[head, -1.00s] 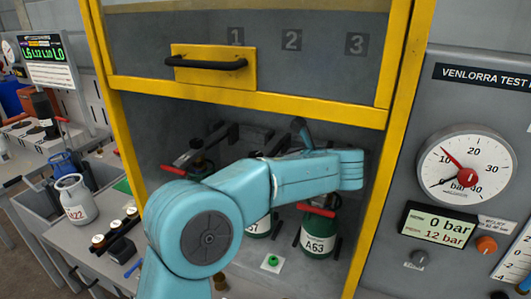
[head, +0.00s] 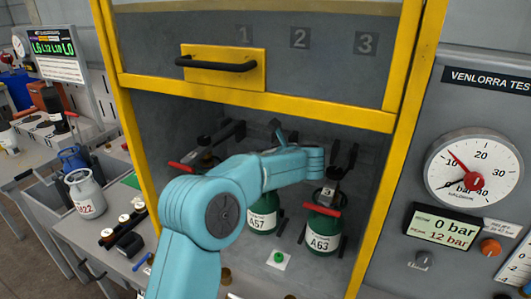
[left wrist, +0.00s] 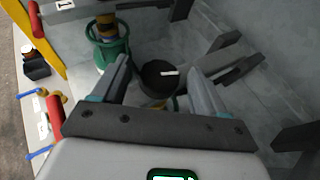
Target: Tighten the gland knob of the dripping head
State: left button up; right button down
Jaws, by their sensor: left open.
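Green cylinders stand in the yellow-framed cabinet: A57 (head: 262,218) in the middle and A63 (head: 323,232) on the right, with a red lever (head: 322,210) at its top. A third station at the left, with another red lever (head: 182,167), is partly hidden. My left arm reaches across the cylinder tops and hides the head of A57. In the left wrist view my left gripper (left wrist: 160,68) is open. A round black knob (left wrist: 158,80) with a white mark shows between and beyond its fingers; contact cannot be told. No drip is visible. My right gripper is not in view.
The yellow-framed shield (head: 245,85) with its handle is above the opening. A pressure gauge (head: 473,172) and a 0 bar display (head: 440,228) are at right. A grey cylinder A22 (head: 85,195) stands left. A green button (head: 278,257) is on the cabinet floor.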

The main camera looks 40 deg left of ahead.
pick_arm(q)
jog(key=shift+c, duration=0.3)
jog(key=shift+a+f, duration=0.1)
jog(key=c, duration=1)
